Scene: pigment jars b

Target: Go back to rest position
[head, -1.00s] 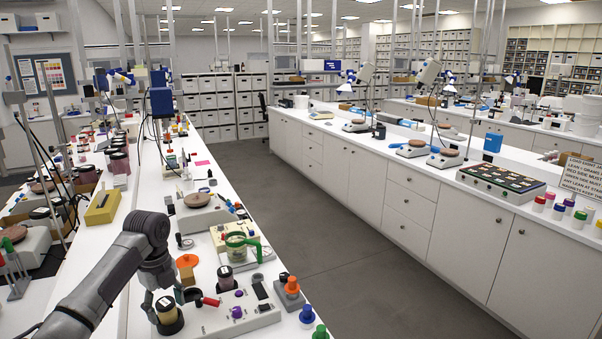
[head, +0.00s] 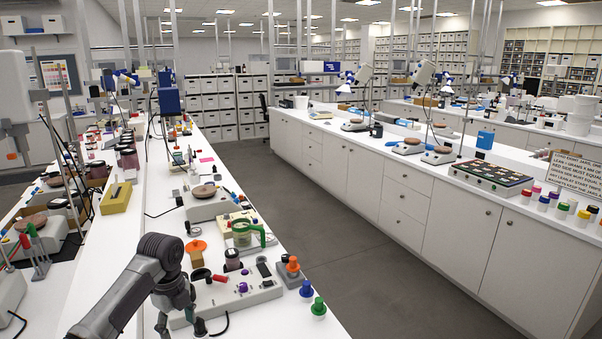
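My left gripper (head: 177,321) comes in from the left over the near bench, at the front edge of a white panel. Its fingers look spread, with white surface showing between them and nothing seen held. The jar with an amber body and dark lid that stood at the gripper earlier cannot be made out now; my arm may hide it. A dark-lidded jar (head: 233,261) stands at the back of the white panel (head: 238,300). My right gripper is not in view.
Orange (head: 293,265), blue (head: 306,289) and green (head: 319,307) capped items stand near the bench's right edge. The aisle floor (head: 345,255) is clear.

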